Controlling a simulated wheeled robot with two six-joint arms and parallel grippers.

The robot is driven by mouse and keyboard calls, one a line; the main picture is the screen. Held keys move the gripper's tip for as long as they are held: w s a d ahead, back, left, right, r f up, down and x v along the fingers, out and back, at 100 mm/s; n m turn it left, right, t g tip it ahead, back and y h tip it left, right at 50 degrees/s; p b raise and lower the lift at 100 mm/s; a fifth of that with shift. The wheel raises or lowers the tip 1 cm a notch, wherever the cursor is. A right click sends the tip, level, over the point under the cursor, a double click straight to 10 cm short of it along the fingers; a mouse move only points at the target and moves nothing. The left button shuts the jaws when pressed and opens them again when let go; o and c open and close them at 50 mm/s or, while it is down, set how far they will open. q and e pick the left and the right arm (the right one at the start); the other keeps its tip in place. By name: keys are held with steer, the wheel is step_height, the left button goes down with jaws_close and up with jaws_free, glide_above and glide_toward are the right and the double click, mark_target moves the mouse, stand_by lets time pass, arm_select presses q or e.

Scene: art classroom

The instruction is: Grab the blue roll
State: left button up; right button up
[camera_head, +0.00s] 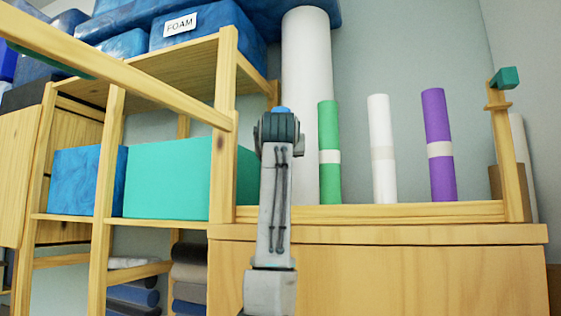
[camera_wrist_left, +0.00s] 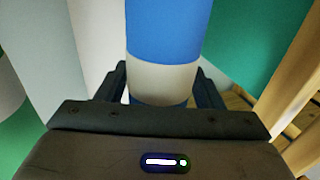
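In the left wrist view the blue roll (camera_wrist_left: 165,30) with its pale band (camera_wrist_left: 162,82) stands between the two fingers of my left gripper (camera_wrist_left: 162,85). The fingers lie close along both sides of the roll at the band. Whether they press on it I cannot tell. In the head view my left gripper (camera_head: 280,130) is in the middle, and only the blue roll's top (camera_head: 282,109) shows above it. The roll's lower part is hidden behind my arm. My right gripper is not in view.
A green roll (camera_head: 329,125), a white roll (camera_head: 381,120) and a purple roll (camera_head: 436,115) stand to the right on the wooden cabinet (camera_head: 400,232). A tall white roll (camera_head: 306,60) stands behind. A shelf with a teal box (camera_head: 168,180) and a blue box (camera_head: 80,180) is at left.

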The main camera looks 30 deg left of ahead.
arm_select(q)
steer(key=shift+d, duration=0.15)
steer(key=c, duration=0.7)
steer(key=shift+r, duration=0.1)
steer(key=shift+c, duration=1)
